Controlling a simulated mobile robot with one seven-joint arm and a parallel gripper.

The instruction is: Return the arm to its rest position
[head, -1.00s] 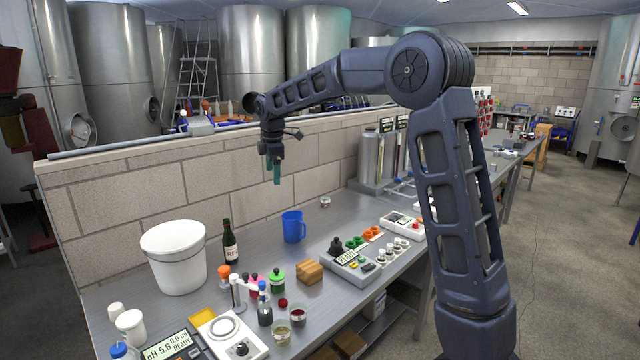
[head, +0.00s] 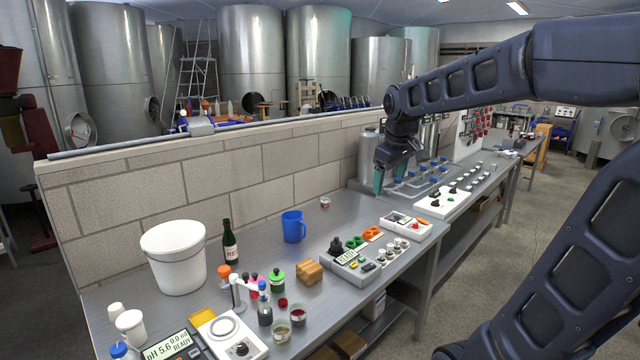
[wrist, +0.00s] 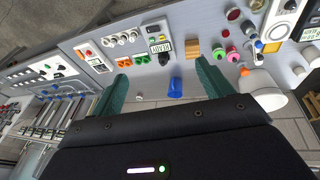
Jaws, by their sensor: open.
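My gripper (head: 379,180) hangs in the air over the right part of the bench in the head view, in front of a steel cylinder by the wall. Its green fingers point down. In the wrist view my gripper (wrist: 160,85) has its two green fingers spread wide apart with nothing between them close by. My arm reaches in from the right side of the head view, with its elbow at the top right.
The steel bench (head: 335,220) holds a white bucket (head: 175,262), a dark bottle (head: 230,243), a blue mug (head: 293,227), a wooden block (head: 310,272) and control boxes (head: 352,262). A low block wall (head: 240,165) runs behind it. Floor (head: 500,240) shows at the right.

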